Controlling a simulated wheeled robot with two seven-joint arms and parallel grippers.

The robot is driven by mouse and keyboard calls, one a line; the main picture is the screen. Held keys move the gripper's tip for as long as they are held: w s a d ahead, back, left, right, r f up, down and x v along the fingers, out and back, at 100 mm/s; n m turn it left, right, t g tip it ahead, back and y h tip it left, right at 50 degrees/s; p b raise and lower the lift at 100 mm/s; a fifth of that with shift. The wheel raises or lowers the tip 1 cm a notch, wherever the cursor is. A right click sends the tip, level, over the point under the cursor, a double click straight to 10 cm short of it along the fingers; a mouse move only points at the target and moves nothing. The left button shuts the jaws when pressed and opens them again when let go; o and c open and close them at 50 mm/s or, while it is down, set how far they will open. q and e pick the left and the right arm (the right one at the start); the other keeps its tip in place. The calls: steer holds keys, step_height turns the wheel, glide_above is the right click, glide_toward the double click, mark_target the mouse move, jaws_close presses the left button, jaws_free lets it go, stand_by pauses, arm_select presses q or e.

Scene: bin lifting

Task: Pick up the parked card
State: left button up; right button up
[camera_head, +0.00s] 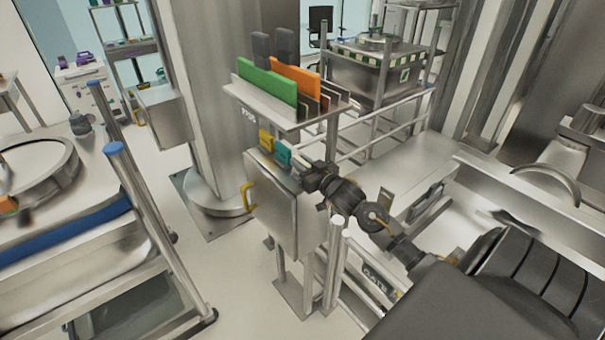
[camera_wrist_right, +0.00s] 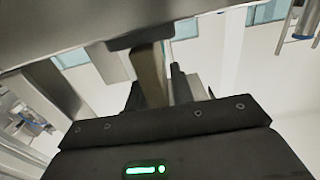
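Two small cards, a yellow one (camera_head: 266,140) and a teal one (camera_head: 283,154), sit below the front edge of the shelf in the head view. I cannot tell which is the parked card. My right gripper (camera_head: 302,178) is close to the right of the teal card, under the shelf. In the right wrist view its dark fingers (camera_wrist_right: 160,90) stand apart, with a tan strip (camera_wrist_right: 149,75) between them and a light gap beside the right finger. The strip hangs under a dark piece, and I cannot tell what it is. My left gripper is out of view.
The shelf (camera_head: 240,97) above holds a large green panel (camera_head: 266,82), an orange panel (camera_head: 296,80) and dark plates. A grey cabinet (camera_head: 277,205) with a yellow handle (camera_head: 247,197) hangs below. Posts stand beside my right arm. Open floor lies left of the cabinet.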

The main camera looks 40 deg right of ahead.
jaws_close()
